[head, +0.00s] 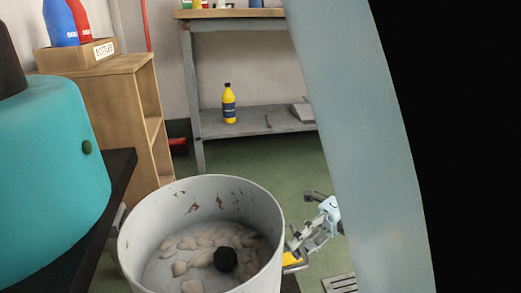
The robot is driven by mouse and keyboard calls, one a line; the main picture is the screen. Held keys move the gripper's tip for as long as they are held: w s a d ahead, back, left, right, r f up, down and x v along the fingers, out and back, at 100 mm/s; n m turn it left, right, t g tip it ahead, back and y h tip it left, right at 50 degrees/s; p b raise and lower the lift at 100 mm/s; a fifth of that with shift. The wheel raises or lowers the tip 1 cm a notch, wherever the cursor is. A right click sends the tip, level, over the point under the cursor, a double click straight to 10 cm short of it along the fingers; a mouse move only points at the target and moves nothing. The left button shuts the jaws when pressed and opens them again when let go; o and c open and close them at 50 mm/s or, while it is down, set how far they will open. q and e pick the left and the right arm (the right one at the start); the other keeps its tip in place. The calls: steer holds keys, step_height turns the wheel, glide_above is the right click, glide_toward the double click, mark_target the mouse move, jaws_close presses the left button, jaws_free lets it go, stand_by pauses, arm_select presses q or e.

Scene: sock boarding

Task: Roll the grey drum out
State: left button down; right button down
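The grey drum (133,255) stands upright and open at the bottom middle, with its lower part cut off by the picture edge. Pale lumps (205,240) and a round black thing (225,259) lie inside it. Its inner wall has brownish scuffs. My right gripper (309,236) is just beyond the drum's right side, beside a small yellow part (293,260). Whether it touches or grips either one is unclear, and its fingers are too small and overlapped to read. My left gripper is not in view.
A teal rounded body (50,165) rests on a dark surface (121,170) at left. Behind are a wooden shelf unit (118,82) and a grey workbench (190,75) with a yellow bottle (229,105). Green floor (245,165) is clear between drum and bench. A floor grate (339,284) lies right.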

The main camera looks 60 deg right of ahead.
steer(key=c, duration=1.4)
jaws_free()
steer(key=shift+v, duration=6)
steer(key=shift+r, duration=0.1)
